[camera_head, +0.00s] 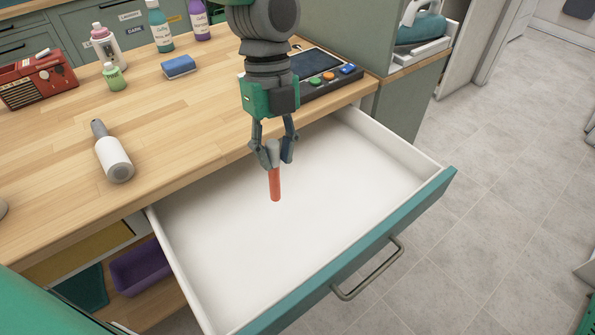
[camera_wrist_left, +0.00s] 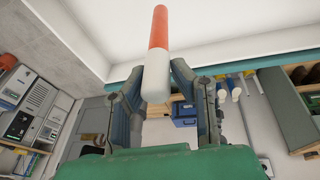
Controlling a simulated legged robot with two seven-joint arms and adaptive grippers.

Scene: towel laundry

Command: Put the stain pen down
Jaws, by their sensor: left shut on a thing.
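The stain pen (camera_head: 275,184) is a slim stick with an orange-red body and a whitish end. My left gripper (camera_head: 273,152) is shut on its whitish end, and the orange part points down. The pen hangs upright over the open white drawer (camera_head: 225,245); I cannot tell how far its tip is above the drawer floor. In the left wrist view the pen (camera_wrist_left: 158,30) stands between the two fingers (camera_wrist_left: 157,85), with the pale drawer behind it. My right gripper is in neither view.
The drawer's inside looks empty. Its teal front has a metal handle (camera_head: 368,270). A purple bin (camera_head: 142,268) sits below.

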